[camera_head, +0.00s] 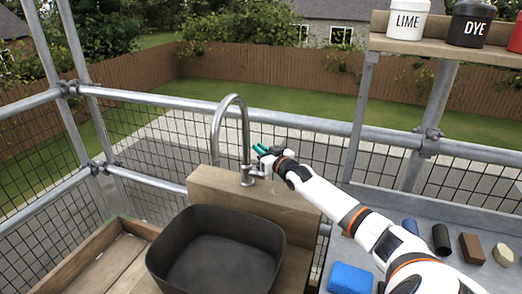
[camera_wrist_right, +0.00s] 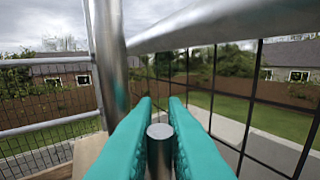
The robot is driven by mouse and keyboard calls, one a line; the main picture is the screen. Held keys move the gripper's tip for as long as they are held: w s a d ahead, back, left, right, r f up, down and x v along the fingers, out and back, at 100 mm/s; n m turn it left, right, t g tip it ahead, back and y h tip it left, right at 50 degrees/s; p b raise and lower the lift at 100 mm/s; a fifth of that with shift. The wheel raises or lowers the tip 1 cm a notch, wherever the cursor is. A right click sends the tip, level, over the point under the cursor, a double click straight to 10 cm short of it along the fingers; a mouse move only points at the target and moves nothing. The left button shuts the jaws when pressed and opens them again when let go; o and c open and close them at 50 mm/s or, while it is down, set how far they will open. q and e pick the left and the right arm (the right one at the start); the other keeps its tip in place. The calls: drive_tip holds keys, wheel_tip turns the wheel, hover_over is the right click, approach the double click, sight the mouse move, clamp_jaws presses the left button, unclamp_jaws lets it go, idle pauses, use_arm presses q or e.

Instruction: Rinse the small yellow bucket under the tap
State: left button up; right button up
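The curved metal tap (camera_head: 217,128) stands on a wooden block behind the dark basin (camera_head: 215,255). The basin looks empty, and no water shows under the spout. My right gripper (camera_head: 262,149) is beside the tap's right side, at its handle. In the right wrist view its teal fingers (camera_wrist_right: 160,110) lie on both sides of a short round metal handle (camera_wrist_right: 160,132), which fills the space between them. They look shut on it. The small yellow bucket is not visible in either view. My left gripper is not in view.
A shelf (camera_head: 455,52) at upper right holds a LIME pot (camera_head: 408,20), a DYE pot (camera_head: 472,24) and a red one. A blue block (camera_head: 350,279), a brown block (camera_head: 471,248) and other small pieces lie on the grey surface at right. Metal railings (camera_head: 320,124) run behind the tap.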

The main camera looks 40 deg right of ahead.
clamp_jaws()
drive_tip(key=shift+a, duration=0.1)
drive_tip(key=shift+s+a+n+t, duration=0.3)
drive_tip(key=shift+a+n, duration=0.15)
drive_tip(key=shift+n, duration=0.15)
drive_tip(key=shift+o, duration=1.3)
unclamp_jaws()
